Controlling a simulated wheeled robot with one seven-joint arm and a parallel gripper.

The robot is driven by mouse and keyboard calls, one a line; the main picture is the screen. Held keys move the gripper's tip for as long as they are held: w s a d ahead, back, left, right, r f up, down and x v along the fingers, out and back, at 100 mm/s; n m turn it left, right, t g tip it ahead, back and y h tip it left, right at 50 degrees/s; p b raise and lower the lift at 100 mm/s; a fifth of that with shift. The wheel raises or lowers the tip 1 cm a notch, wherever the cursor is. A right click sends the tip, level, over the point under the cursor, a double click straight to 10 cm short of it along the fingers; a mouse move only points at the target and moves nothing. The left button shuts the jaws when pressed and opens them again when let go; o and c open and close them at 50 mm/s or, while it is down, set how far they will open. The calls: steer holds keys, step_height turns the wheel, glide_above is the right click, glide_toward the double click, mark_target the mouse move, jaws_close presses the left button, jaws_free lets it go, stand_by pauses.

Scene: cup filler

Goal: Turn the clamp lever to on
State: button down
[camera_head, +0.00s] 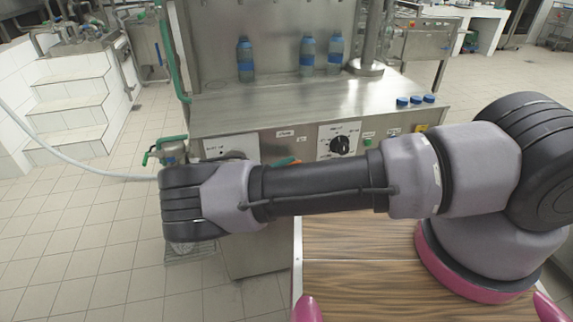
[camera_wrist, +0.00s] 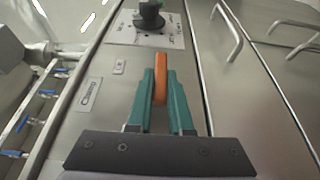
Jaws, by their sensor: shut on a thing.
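The orange clamp lever (camera_wrist: 160,70) stands out from the steel front panel (camera_wrist: 122,95) in the wrist view. My gripper (camera_wrist: 163,90) has its teal fingers shut on this lever, with the lever's orange end showing between and beyond the fingertips. My arm hides most of the gripper and the area around the lever there. The lever's on and off marks cannot be read.
A black dial (camera_head: 340,145) sits on a white plate right of the lever. Blue-capped bottles (camera_head: 245,60) stand on the steel machine top (camera_head: 290,98). Green-handled piping (camera_head: 168,148) is at the machine's left. Blue valves (camera_wrist: 22,124) show at the wrist view's left. Tiled floor is open at left.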

stand_by(0.4)
steer(key=c, duration=0.8)
jaws_free()
steer(key=v, duration=1)
steer(key=shift+s+a+f, duration=0.15)
steer(key=shift+s+a, duration=0.05)
steer(key=shift+a, duration=0.1)
